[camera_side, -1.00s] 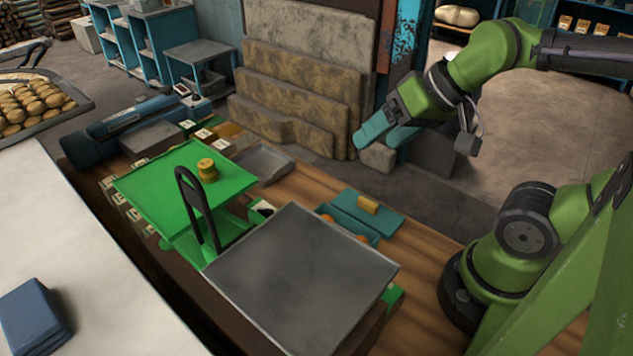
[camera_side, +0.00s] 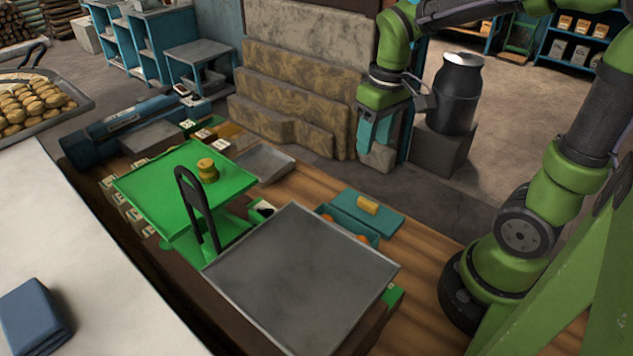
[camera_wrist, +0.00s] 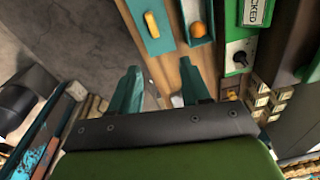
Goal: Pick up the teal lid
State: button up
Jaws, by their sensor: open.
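The teal lid (camera_side: 385,220) is a flat panel with a yellow handle (camera_side: 368,204) on top. It lies on the wooden bench beside a teal box (camera_side: 360,233) that has orange things in it. The lid also shows at the top of the wrist view (camera_wrist: 158,45), left of the open box (camera_wrist: 197,8). My gripper (camera_side: 376,143) is high above the bench's far side, pointing down, apart from the lid. Its teal fingers are spread and empty in the wrist view (camera_wrist: 162,82).
A balance scale has a grey plate (camera_side: 300,275) and a green platform (camera_side: 150,190) with a stack of yellow weights (camera_side: 207,169). A grey scoop (camera_side: 262,163) lies on the bench. A dark milk can (camera_side: 455,95) stands behind my gripper. Bare wood lies right of the lid.

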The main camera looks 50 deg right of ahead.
aim_at(368, 201)
jog(key=shift+n+g, duration=0.5)
jog(key=shift+n, duration=0.3)
jog(key=f, duration=1.6)
jog(key=shift+d+f, duration=0.25)
jog(key=shift+d, duration=0.1)
grip_shut()
